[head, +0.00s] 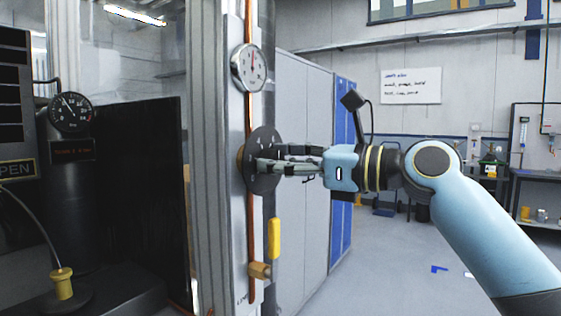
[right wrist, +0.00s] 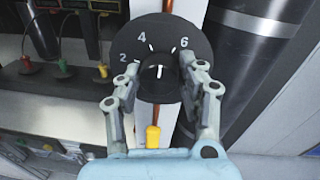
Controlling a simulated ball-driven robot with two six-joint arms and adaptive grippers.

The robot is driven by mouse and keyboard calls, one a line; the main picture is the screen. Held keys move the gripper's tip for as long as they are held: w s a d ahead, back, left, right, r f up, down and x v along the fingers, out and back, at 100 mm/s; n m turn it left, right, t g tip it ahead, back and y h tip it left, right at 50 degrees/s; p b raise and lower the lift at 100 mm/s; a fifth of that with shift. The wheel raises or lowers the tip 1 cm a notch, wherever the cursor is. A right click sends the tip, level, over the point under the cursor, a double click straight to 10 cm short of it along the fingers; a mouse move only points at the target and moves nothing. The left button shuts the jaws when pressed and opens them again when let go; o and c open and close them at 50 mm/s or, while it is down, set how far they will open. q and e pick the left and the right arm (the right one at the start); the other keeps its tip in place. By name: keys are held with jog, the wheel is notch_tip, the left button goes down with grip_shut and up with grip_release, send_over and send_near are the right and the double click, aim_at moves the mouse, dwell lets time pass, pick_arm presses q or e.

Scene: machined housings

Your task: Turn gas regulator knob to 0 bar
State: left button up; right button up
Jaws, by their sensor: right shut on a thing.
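The regulator knob shows in the right wrist view (right wrist: 159,84) as a dark round knob at the centre of a black dial plate (right wrist: 160,24) marked 2, 4 and 6. Its white line points straight up, between the 4 and the 6. The plate also shows in the head view (head: 262,142), edge-on against a steel column. My right gripper (head: 262,168) is shut on the knob; in the right wrist view its fingers (right wrist: 158,82) sit on either side of it. The fingers hide part of the dial. My left gripper is not in view.
A white gauge (head: 248,67) with a red needle pointing nearly up sits above the dial on a copper pipe (head: 250,217). A yellow valve handle (head: 274,238) hangs below. A black gauge (head: 70,113) stands at left. Open floor lies right of the blue-grey cabinets (head: 300,110).

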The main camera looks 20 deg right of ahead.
jog(key=shift+c, duration=0.2)
jog(key=shift+s+a+f+n+t+h, duration=0.1)
jog(key=shift+n+h, duration=0.25)
jog(key=shift+n, duration=3.6)
jog(key=shift+f+n+t+h, duration=0.1)
jog(key=shift+n+h, duration=0.3)
jog(key=shift+n, duration=3.5)
jog(key=shift+s+a+f+n+t+h, duration=0.1)
jog(key=shift+n+h, duration=0.25)
jog(key=shift+n, duration=3.6)
jog(key=shift+b, duration=0.3)
